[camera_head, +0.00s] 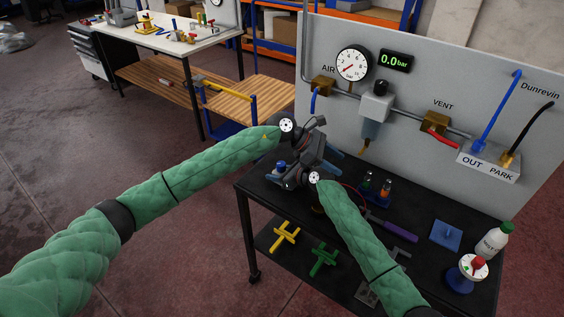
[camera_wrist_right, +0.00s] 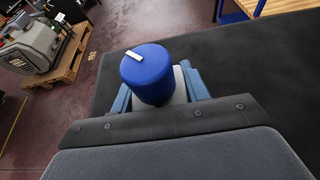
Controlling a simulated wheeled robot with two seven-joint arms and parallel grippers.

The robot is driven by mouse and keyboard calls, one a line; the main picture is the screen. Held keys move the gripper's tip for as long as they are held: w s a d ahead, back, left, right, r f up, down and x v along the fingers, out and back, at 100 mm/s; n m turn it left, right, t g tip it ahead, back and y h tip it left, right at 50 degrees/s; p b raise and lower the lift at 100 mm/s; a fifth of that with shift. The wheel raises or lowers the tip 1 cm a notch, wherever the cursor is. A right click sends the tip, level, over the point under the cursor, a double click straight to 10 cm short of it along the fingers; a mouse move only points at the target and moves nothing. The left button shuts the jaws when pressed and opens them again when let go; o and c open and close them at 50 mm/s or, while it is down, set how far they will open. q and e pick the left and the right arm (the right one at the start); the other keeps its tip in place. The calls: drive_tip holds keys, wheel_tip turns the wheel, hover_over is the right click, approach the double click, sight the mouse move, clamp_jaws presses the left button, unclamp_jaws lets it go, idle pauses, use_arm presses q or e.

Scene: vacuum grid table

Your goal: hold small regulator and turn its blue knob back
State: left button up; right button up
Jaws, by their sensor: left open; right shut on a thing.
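The small regulator has a blue knob (camera_wrist_right: 150,72) with a white mark on top and a light grey body (camera_wrist_right: 180,92). In the right wrist view the body sits between the blue fingers of my right gripper (camera_wrist_right: 160,93), which is shut on it, knob upward. In the head view the knob (camera_head: 281,166) shows small at the table's left end, beside my right gripper (camera_head: 275,177). My left gripper (camera_head: 326,165) is open, just to the right of and behind the right one, apart from the knob. Its fingertips are partly hidden by the grippers' dark bodies.
A grey panel (camera_head: 430,100) with gauge (camera_head: 353,63) and pipework stands behind. Yellow (camera_head: 286,235) and green (camera_head: 323,258) fittings lie below.

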use_arm(q)
drive_tip(key=w+a+f+m+y, duration=0.1)
drive_tip(key=w+a+m+y, duration=0.2)
drive_tip(key=w+a+y, duration=0.25)
drive_tip(key=m+t+y, duration=0.1)
drive_tip(key=t+y, duration=0.1)
drive_tip(key=y, duration=0.4)
approach(281, 164)
wheel_tip(281, 164, down, 9)
drive_tip(key=shift+f, duration=0.15)
drive_tip(key=shift+c, duration=0.4)
drive_tip(key=c, duration=0.9)
drive_tip(key=shift+n, duration=2.3)
drive_tip(key=o, duration=1)
